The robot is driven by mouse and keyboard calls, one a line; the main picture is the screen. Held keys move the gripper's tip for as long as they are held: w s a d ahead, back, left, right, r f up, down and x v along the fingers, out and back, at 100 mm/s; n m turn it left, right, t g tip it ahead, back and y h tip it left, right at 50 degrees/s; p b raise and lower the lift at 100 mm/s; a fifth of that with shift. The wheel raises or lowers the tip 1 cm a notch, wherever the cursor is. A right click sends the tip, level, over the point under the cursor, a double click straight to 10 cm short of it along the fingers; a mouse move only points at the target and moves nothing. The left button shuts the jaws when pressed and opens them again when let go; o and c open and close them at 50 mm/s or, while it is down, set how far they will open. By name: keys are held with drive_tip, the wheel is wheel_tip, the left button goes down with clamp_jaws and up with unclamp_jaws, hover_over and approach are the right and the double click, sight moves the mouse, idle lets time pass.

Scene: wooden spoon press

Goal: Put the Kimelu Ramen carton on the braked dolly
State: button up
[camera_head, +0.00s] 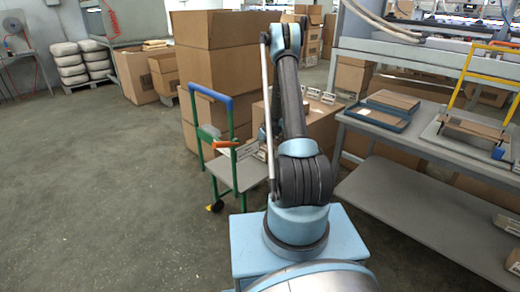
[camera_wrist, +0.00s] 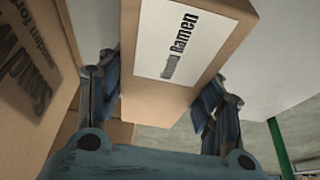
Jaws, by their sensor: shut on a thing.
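The Kimelu Ramen carton (camera_wrist: 178,42) is a brown box with a white label in the wrist view; "Ramen" is readable, the first word is blurred. My gripper (camera_wrist: 158,92) has a finger on either side of the carton and is shut on it. In the head view my arm hides the gripper, and I cannot make out the held carton. A wheeled dolly with a green frame and a blue handle (camera_head: 211,95) stands left of my arm. An orange lever (camera_head: 227,144) shows on it. Its deck is partly hidden, and I cannot tell its brake state.
Another printed carton (camera_wrist: 30,80) stands close at left in the wrist view; a green post (camera_wrist: 281,148) shows at right. Tall stacked boxes (camera_head: 215,60) stand behind the dolly. A grey workbench (camera_head: 395,135) with trays is at right. Open floor (camera_head: 95,190) lies at left.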

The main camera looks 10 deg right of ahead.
drive_tip(key=o, duration=1.3)
drive_tip(key=s+r+m, duration=0.1)
drive_tip(key=s+r, duration=0.6)
drive_tip(key=r, duration=0.5)
drive_tip(key=s+r+m, duration=0.1)
drive_tip(key=s+r, duration=0.6)
drive_tip(key=r, duration=0.5)
drive_tip(key=s+r+m+g+h, duration=0.1)
drive_tip(key=s+r, duration=0.8)
drive_tip(key=s, duration=0.5)
drive_tip(key=s+f+m+h, duration=0.1)
drive_tip(key=s+f+m, duration=0.1)
drive_tip(key=s, duration=1.2)
drive_tip(key=s+f+m, duration=0.1)
drive_tip(key=s+m, duration=0.1)
drive_tip(key=s, duration=1.2)
drive_tip(key=shift+s+f+g+h, duration=0.3)
drive_tip(key=shift+s+f+h, duration=0.05)
drive_tip(key=shift+h, duration=0.05)
